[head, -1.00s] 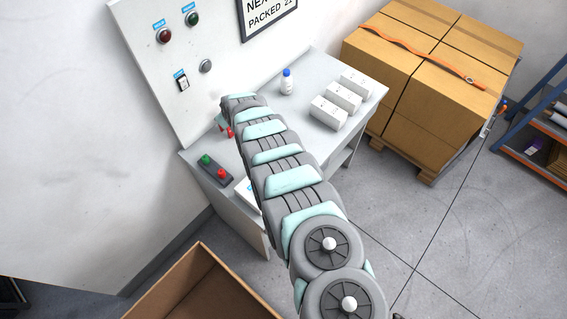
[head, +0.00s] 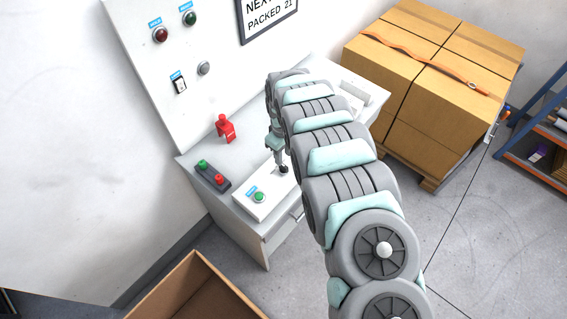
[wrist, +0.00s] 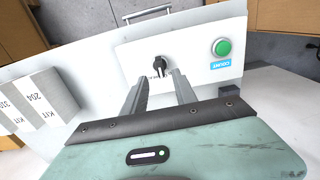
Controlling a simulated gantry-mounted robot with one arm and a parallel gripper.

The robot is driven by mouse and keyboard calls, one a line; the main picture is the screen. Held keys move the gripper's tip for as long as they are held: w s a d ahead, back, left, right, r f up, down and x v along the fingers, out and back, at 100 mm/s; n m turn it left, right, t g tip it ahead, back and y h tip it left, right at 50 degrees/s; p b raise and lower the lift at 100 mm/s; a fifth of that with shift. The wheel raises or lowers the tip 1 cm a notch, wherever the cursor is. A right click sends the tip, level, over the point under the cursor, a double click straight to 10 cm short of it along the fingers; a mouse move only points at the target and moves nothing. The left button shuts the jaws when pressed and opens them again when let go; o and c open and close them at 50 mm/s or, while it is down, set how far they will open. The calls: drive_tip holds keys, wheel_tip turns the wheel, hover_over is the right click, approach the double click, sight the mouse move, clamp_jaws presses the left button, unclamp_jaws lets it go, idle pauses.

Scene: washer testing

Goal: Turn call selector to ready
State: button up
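A black rotary knob (wrist: 160,65) sits on a white control box (wrist: 133,57), beside a green button with a blue COUNT label (wrist: 222,47). The knob may be the call selector, but I read no label on it. My gripper (wrist: 160,77) is open and empty, with its two fingers apart and the knob showing between and beyond their tips. In the head view my gripper (head: 281,161) points down at the white box (head: 262,207), close to the dark knob (head: 284,170). I cannot tell whether the fingers touch it.
The wall panel (head: 150,95) carries a red lamp (head: 160,34), a green lamp (head: 190,18), a rocker switch (head: 180,86) and a grey round knob (head: 204,68). A red fixture (head: 225,129) and a two-button box (head: 212,175) stand left. White KIT boxes (wrist: 38,103) lie nearby.

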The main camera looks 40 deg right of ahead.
sight(284, 165)
drive_tip(key=shift+f, duration=3)
clamp_jaws()
